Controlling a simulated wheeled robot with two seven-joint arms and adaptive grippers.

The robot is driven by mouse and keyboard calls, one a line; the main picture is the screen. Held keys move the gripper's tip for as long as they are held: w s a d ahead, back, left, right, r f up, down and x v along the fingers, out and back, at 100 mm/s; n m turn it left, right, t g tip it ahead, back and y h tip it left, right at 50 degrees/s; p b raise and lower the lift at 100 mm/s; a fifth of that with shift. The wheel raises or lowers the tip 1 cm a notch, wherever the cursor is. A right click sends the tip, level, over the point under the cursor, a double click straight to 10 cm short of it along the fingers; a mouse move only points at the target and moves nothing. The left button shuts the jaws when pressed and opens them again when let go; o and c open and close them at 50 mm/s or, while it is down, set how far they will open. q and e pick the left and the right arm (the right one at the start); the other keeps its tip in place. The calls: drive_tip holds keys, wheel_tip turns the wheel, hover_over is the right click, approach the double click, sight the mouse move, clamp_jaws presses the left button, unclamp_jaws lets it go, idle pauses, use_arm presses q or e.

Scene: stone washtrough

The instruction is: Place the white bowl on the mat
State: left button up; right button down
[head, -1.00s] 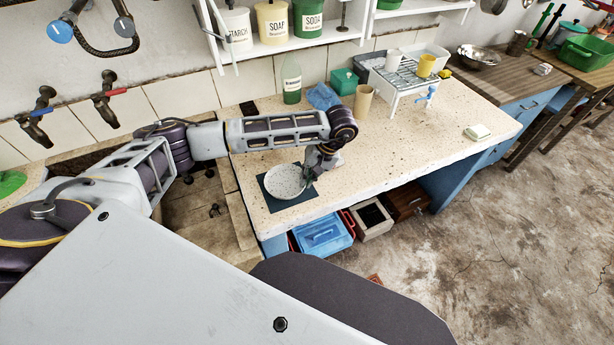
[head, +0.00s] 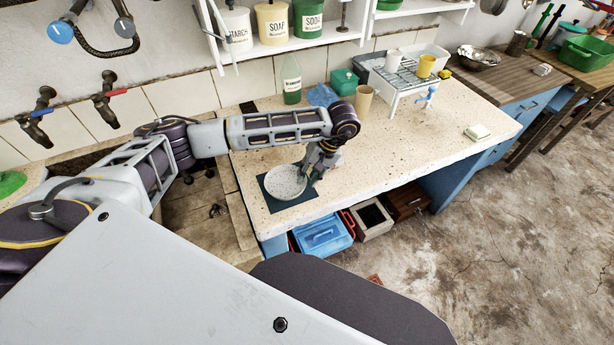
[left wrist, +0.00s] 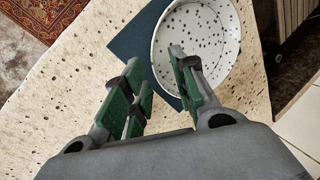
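The white speckled bowl (head: 284,182) sits upright on the dark blue mat (head: 298,208) near the front left of the stone counter. In the left wrist view the bowl (left wrist: 205,25) covers much of the mat (left wrist: 132,42). My left gripper (head: 314,177) is at the bowl's right side. In the left wrist view my left gripper (left wrist: 155,66) has its green fingers spread. One finger overlaps the bowl's inside and the other is outside the rim, with a clear gap between them. My right gripper is not in view.
A soap dish (head: 477,132) lies to the right. The counter's middle (head: 410,137) is clear.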

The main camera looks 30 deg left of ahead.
use_arm(q)
drive_tip(key=v, duration=1)
drive_tip(key=shift+r, duration=0.4)
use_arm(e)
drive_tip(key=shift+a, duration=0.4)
use_arm(q)
drive_tip(key=shift+d, duration=0.15)
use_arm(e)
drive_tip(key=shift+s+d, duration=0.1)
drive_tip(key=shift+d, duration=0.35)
